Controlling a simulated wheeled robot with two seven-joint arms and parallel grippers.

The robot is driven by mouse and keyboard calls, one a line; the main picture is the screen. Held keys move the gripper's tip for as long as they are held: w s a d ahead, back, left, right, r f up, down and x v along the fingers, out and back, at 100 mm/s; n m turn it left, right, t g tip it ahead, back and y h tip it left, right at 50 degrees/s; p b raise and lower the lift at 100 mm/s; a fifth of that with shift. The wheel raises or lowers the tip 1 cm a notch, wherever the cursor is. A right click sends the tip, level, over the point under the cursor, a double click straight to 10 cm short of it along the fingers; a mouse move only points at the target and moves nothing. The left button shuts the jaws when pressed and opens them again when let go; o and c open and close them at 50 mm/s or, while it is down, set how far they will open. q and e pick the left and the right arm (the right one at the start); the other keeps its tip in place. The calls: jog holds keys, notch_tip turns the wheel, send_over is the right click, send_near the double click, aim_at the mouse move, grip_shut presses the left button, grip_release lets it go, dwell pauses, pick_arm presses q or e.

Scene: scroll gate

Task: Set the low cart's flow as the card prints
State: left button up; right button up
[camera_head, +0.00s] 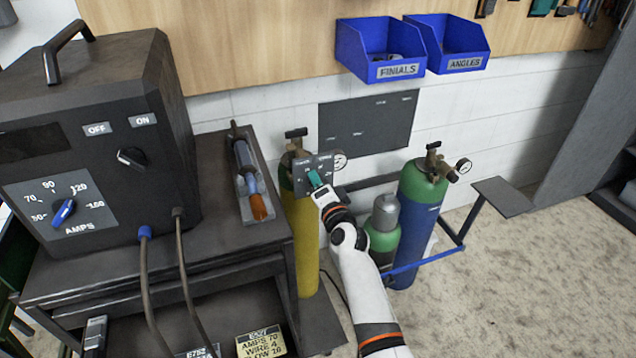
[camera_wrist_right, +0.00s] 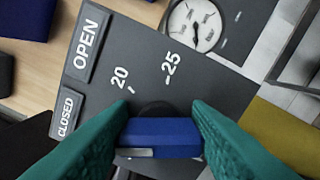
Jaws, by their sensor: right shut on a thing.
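My right gripper (camera_head: 315,179) has its teal fingers at the grey flow panel (camera_head: 302,167) on the yellow gas cylinder (camera_head: 304,240). In the right wrist view the fingers are shut on a blue knob (camera_wrist_right: 160,132). The panel (camera_wrist_right: 215,85) there shows the numbers 20 and 25 and plates reading OPEN and CLOSED. The fingers hide the other scale marks, and I cannot tell the knob's setting. A round gauge (camera_head: 340,161) sits beside the panel. My left gripper is out of view.
The dark welder (camera_head: 100,150) with an AMPS dial stands on a cart (camera_head: 215,180) at left. A blue cylinder (camera_head: 415,215) and a smaller green one (camera_head: 383,225) stand right of my arm. Open floor (camera_head: 530,290) lies further right.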

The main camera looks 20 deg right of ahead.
jog(key=o, duration=1)
jog(key=s, duration=1.2)
jog(key=shift+d, duration=0.2)
